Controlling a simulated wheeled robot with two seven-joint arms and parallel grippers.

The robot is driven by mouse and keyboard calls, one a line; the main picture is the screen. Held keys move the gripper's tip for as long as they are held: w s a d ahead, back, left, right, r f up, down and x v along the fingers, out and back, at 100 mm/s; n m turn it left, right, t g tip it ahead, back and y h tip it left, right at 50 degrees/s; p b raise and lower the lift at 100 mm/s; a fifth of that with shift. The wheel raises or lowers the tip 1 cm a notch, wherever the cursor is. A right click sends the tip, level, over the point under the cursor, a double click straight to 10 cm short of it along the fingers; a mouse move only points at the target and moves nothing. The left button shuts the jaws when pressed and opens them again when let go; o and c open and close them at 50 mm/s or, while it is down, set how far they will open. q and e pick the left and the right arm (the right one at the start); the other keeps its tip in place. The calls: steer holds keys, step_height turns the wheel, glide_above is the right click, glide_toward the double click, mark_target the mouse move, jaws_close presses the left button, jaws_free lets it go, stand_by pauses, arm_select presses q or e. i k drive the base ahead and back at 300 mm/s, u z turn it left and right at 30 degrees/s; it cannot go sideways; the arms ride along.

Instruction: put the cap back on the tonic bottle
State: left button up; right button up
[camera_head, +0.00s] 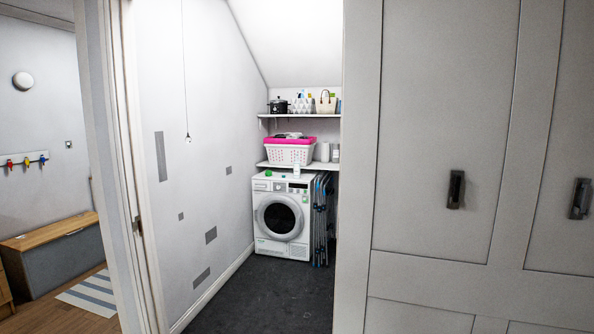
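A small white upright item (297,172), possibly the tonic bottle, stands on top of the dryer at the far end of the understairs nook. A small green object (268,173) lies on the dryer top to its left; it is too small to tell whether it is the cap. Neither of my grippers is in view.
The white dryer (283,218) stands beyond a doorway, with folded dark racks (322,220) at its right. Shelves above hold a pink-and-white basket (290,151). Dark floor (255,295) before the dryer is clear. Grey cupboard doors (440,130) fill the right.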

mark_target(296, 161)
steer(key=u, duration=0.4)
steer(key=i, duration=4.25)
steer(key=z, duration=2.4)
steer(key=i, duration=0.85)
steer(key=u, duration=1.85)
